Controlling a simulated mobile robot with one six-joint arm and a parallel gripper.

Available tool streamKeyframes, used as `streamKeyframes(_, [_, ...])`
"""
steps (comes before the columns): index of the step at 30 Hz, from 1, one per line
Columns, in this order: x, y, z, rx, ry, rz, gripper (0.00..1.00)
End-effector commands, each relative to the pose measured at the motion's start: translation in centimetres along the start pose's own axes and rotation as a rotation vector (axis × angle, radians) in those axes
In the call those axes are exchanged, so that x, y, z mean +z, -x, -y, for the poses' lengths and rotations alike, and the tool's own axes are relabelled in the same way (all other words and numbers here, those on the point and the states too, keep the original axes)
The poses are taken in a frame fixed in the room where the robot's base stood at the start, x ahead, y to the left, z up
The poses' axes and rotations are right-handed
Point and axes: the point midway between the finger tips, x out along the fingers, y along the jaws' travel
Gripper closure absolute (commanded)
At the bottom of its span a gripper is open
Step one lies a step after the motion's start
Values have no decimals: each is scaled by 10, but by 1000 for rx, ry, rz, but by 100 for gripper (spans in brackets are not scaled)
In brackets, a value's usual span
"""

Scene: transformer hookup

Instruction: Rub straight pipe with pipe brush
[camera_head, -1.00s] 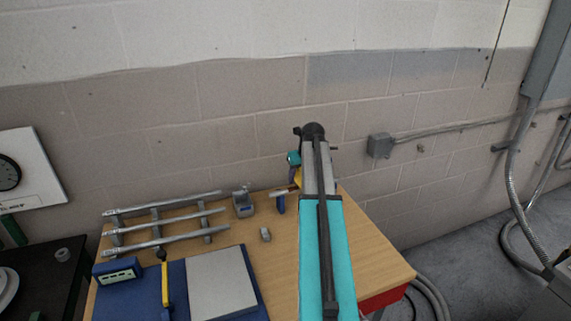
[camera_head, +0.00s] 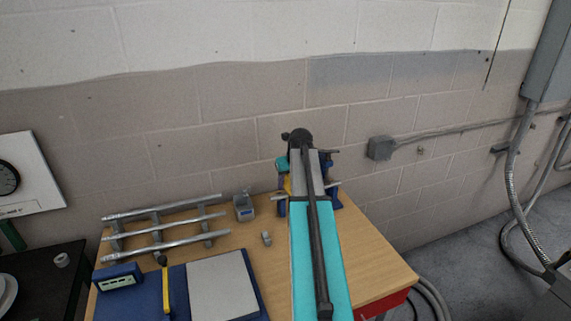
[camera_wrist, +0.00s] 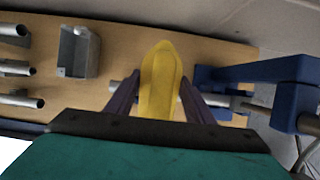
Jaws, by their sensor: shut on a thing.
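My gripper (camera_wrist: 160,98) is shut on a yellow piece, likely the pipe brush (camera_wrist: 160,70), which stands between its two dark fingers. Its bristles cannot be made out. A straight pipe (camera_wrist: 222,103) passes crosswise beneath the gripper; its other end shows left of the fingers. A blue holder (camera_wrist: 265,72) stands around the pipe's right part. In the head view the pipe (camera_head: 276,197) and holder (camera_head: 334,192) show at the table's back, partly hidden by my arm. Whether the brush touches the pipe cannot be told.
A rack of several metal pipes (camera_head: 160,237) and a small grey box (camera_head: 243,209) stand to the left. A small grey fitting (camera_head: 266,239), a grey plate (camera_head: 220,287) and a blue meter (camera_head: 118,276) are nearer. The block wall (camera_head: 220,150) is close behind.

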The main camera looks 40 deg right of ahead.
Motion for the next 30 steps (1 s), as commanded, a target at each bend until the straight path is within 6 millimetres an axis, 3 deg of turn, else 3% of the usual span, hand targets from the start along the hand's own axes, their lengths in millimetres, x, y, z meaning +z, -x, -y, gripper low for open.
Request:
streamKeyframes(4, [-4,2,-14,1,2,-1,73])
streamKeyframes(8, [9,27,-12,1,3,3,73])
streamKeyframes(30, [29,77,-11,1,1,1,73])
